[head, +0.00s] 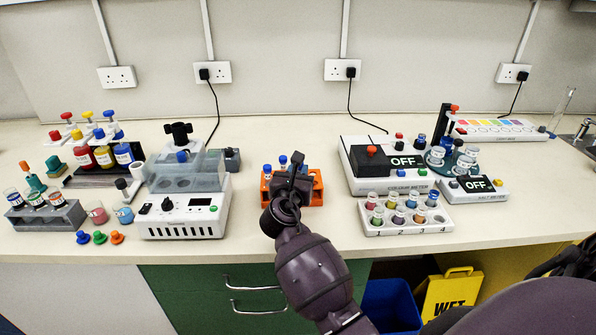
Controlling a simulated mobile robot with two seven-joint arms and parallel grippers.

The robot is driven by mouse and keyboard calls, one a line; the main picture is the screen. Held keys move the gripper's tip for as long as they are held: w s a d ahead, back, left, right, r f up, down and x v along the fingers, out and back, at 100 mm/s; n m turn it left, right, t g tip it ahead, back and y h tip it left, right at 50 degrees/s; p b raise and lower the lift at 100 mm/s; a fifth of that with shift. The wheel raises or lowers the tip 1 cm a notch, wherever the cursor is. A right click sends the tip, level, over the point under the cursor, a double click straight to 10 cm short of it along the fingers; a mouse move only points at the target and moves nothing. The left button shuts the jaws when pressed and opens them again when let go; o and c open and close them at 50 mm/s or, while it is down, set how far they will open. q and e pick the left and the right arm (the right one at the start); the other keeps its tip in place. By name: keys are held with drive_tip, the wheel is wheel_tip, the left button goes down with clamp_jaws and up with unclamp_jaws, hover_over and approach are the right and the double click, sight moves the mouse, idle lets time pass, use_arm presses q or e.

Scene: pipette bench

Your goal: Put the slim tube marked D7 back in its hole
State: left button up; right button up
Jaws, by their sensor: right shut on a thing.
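An orange rack (317,189) stands near the middle of the bench, partly hidden by my right arm. Blue-capped slim tubes (267,169) show at its left and back. My right gripper (292,174) is over the rack and shut on a slim tube, which is mostly hidden behind the gripper. I cannot read a D7 mark, and I cannot tell whether the held tube is in a hole or above it. My left gripper is not in view.
Left of the rack stands a white machine with a clear lid (186,175). To the right are a white numbered tray of jars (405,222) and a colour meter (350,158). Bare bench lies in front of the rack and between it and the tray.

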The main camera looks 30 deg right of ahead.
drive_tip(key=shift+f, duration=0.25)
drive_tip(key=o, duration=0.8)
drive_tip(key=shift+o, duration=0.2)
drive_tip(key=v, duration=1)
drive_tip(key=shift+s+a, duration=0.3)
